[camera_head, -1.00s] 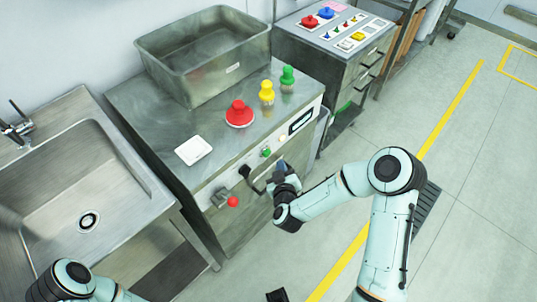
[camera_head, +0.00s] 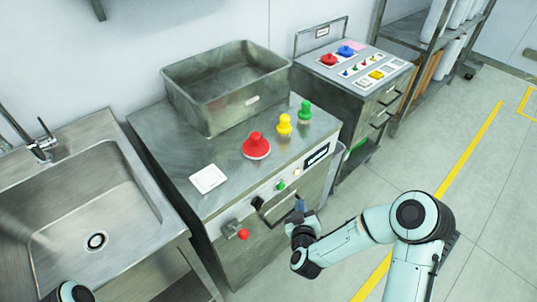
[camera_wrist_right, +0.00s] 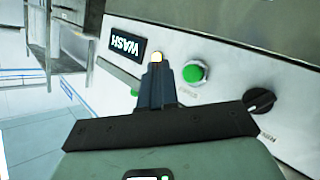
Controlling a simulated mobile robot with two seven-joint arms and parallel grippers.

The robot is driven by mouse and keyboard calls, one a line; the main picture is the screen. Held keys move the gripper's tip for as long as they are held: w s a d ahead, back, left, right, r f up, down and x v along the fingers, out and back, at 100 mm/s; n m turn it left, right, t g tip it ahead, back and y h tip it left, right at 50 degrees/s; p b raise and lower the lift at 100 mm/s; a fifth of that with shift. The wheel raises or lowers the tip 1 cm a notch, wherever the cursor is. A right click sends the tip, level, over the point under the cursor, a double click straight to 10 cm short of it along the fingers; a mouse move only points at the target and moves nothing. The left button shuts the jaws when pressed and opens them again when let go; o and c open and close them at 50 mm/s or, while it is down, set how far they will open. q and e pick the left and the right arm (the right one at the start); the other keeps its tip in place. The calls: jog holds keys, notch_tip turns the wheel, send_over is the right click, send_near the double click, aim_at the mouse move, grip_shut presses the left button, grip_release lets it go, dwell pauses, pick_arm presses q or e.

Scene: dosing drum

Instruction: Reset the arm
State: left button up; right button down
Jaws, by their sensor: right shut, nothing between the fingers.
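My right gripper (camera_head: 299,206) is in front of the dosing machine's front panel, near its dark handle bar. In the right wrist view the gripper's fingers (camera_wrist_right: 157,85) are together and empty, pointing at the panel. The fingertips overlap a small pale lit button (camera_wrist_right: 156,56) in that view; I cannot tell whether they touch it. A green button (camera_wrist_right: 195,73) and a black knob (camera_wrist_right: 259,100) are to the right of the fingers, and a WASH display (camera_wrist_right: 127,42) is to the left. Of my left arm only a joint shows at the bottom left of the head view; its gripper is out of view.
The machine top (camera_head: 163,131) carries a metal bin (camera_head: 218,117), a white square dish (camera_head: 207,179), and red (camera_head: 257,146), yellow (camera_head: 284,125) and green (camera_head: 305,112) knobs. A red-tipped lever (camera_head: 243,233) juts from the front. A sink (camera_head: 75,210) stands at left. Open floor lies right.

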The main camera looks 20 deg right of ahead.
jog(key=s+a+f+m+g+y+p, duration=0.1)
jog(key=s+a+f+g+y+p, duration=0.1)
jog(key=s+a+f+g+y, duration=0.45)
jog(key=s+a+f+m+g+y+p, duration=0.1)
jog(key=s+a+f, duration=0.4)
jog(key=f, duration=0.5)
pick_arm(q)
jog(key=r, duration=0.1)
jog(key=w+r+p, duration=0.1)
jog(key=r, duration=0.1)
jog(key=w+r, duration=0.1)
jog(key=r, duration=0.1)
jog(key=shift+w+r+p, duration=0.1)
jog(key=shift+r+p, duration=0.05)
jog(key=shift+p, duration=0.2)
pick_arm(e)
jog(key=s+a+f+m+g, duration=0.1)
jog(key=s+g, duration=0.2)
jog(key=s, duration=0.5)
jog(key=s+f+m+g+y, duration=0.1)
jog(key=s+g, duration=0.3)
jog(key=s, duration=0.5)
jog(key=shift+a+f+m, duration=0.35)
jog(key=shift+f+m, duration=0.35)
jog(key=shift+f, duration=0.1)
